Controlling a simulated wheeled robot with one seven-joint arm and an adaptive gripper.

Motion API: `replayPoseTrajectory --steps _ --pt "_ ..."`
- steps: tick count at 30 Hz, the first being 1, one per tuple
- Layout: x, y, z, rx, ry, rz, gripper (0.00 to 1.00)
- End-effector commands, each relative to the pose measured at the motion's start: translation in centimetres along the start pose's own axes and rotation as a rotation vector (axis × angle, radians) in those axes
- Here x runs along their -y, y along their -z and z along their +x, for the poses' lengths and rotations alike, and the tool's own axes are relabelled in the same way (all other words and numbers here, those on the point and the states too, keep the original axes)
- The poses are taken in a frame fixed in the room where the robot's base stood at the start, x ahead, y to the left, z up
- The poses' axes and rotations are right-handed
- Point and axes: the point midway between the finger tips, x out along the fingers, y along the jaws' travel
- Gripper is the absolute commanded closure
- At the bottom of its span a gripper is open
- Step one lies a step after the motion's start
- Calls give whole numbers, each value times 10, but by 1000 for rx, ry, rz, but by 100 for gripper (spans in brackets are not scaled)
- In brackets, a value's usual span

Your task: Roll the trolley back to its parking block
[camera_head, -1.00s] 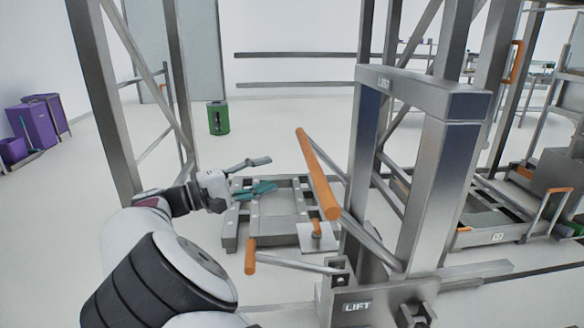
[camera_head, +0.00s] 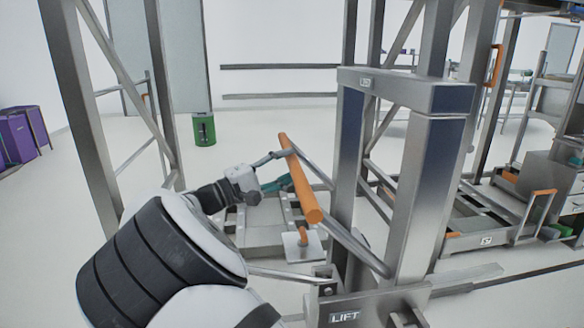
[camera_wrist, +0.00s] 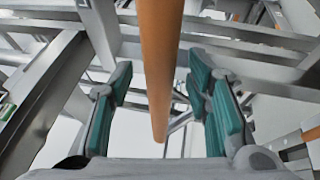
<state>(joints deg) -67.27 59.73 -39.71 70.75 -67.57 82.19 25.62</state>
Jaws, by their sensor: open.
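My gripper (camera_head: 277,172) is at the thick orange bar (camera_head: 303,185) on the lift frame. In the wrist view my gripper (camera_wrist: 160,95) is open, its teal fingers on either side of the orange bar (camera_wrist: 160,55), with gaps on both sides. A low grey wheeled-looking frame (camera_head: 262,238) stands behind the bar, partly hidden by my arm. Another low grey frame (camera_head: 452,243) with a label and an orange handle (camera_head: 541,194) stands at the right. I cannot tell which is the trolley, and no parking block is clearly identifiable.
The grey lift frame (camera_head: 424,97), marked LIFT, stands close at the centre right. A grey post (camera_head: 80,110) with braces stands at the left. A green bin (camera_head: 204,130) and purple bins (camera_head: 22,135) stand further back. Open floor lies between them.

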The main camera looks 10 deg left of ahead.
Motion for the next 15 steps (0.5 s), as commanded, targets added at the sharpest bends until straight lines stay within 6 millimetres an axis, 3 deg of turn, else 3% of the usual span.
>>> replayPoseTrajectory --steps 6,15 --pt "0 0 17 0 -1 -1 55" --pt "0 0 18 0 -1 -1 55"
